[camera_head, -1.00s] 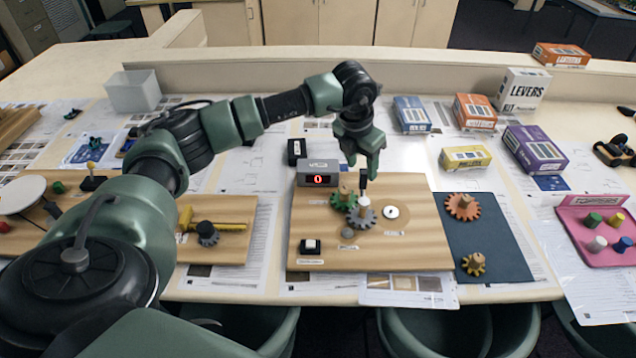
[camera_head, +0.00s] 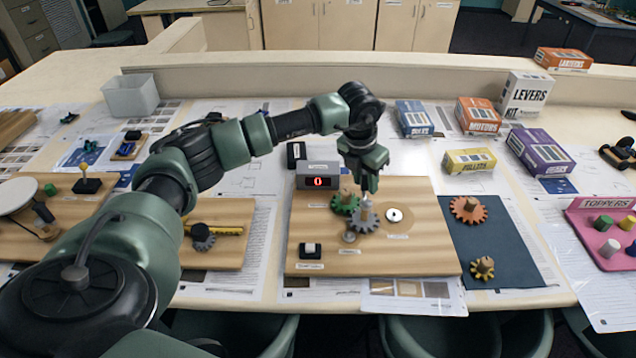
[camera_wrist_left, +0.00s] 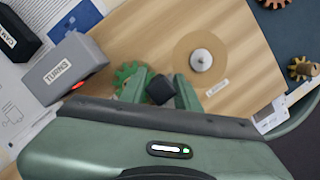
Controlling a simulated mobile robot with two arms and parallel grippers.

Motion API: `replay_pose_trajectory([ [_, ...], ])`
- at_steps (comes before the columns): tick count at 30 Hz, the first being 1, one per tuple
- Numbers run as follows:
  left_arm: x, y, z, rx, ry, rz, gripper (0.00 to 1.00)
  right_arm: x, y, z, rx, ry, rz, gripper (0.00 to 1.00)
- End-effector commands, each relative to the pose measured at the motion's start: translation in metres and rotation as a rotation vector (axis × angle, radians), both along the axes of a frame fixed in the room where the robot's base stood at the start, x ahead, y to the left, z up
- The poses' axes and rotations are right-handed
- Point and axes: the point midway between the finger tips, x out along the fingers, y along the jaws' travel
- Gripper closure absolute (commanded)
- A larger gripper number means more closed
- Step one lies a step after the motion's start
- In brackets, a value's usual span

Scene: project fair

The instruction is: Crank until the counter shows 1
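The grey counter box (camera_head: 318,175), marked TURNS in the left wrist view (camera_wrist_left: 62,68), shows a red 0 in the head view. The grey gear (camera_head: 364,221) lies on the wooden board beside the green gear (camera_head: 344,203). The black crank knob (camera_wrist_left: 160,89) stands between my left fingers in the left wrist view. My left gripper (camera_head: 368,188) points down over the grey gear. Its fingers (camera_wrist_left: 160,92) lie close against both sides of the knob and appear shut on it. They hide the knob in the head view. My right gripper is not in view.
A silver peg (camera_head: 394,215) stands on a tan disc right of the gears. Orange and yellow gears (camera_head: 467,209) lie on a dark mat (camera_head: 500,245). Several kit boxes (camera_head: 540,152) stand behind. A black block (camera_head: 296,154) sits behind the counter.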

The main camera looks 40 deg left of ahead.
Motion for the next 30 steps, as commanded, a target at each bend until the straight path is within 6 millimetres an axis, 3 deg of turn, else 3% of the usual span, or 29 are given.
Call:
replay_pose_trajectory([
  [24,-0.0002,0.0,-0.0005,0.0,0.001,0.0,0.97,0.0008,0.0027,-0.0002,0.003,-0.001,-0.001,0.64],
  [30,0.0047,-0.008,-0.0016,-0.001,0.0,-0.001,0.97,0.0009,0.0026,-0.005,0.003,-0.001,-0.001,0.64],
])
